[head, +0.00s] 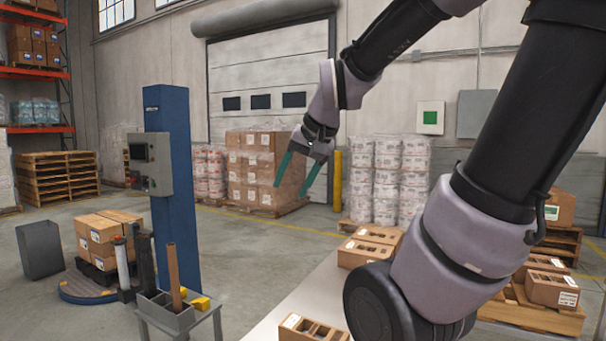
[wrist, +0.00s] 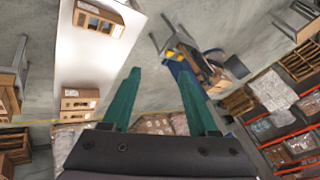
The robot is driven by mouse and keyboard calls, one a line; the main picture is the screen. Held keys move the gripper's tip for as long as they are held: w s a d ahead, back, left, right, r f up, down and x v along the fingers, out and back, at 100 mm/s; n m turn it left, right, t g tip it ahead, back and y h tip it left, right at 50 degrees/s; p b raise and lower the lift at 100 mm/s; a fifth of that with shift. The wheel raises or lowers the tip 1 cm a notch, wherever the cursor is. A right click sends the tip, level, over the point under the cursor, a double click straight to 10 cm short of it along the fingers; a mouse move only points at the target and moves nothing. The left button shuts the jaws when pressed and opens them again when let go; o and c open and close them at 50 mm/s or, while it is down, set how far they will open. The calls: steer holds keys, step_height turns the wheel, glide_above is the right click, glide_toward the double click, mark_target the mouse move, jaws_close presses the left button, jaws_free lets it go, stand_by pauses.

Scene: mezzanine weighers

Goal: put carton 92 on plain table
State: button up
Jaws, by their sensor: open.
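My gripper (head: 291,191) is open and empty, raised in the air with its two green fingers apart; they also show in the wrist view (wrist: 153,70). I cannot read which carton is number 92, nor tell whether this is the plain table.
At left, a blue column (head: 175,165) stands by a round platform with stacked cartons (head: 102,232). A small grey stand (head: 180,322) holds a divided bin. Cartons on pallets (head: 552,289) are at right. My arm hides part of the table's right side.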

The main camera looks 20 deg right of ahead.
steer(key=s+r+n, duration=0.1)
steer(key=s+r, duration=0.1)
steer(key=s, duration=0.4)
steer(key=shift+r+t, duration=0.3)
steer(key=shift+t, duration=0.1)
steer(key=shift+a, duration=0.1)
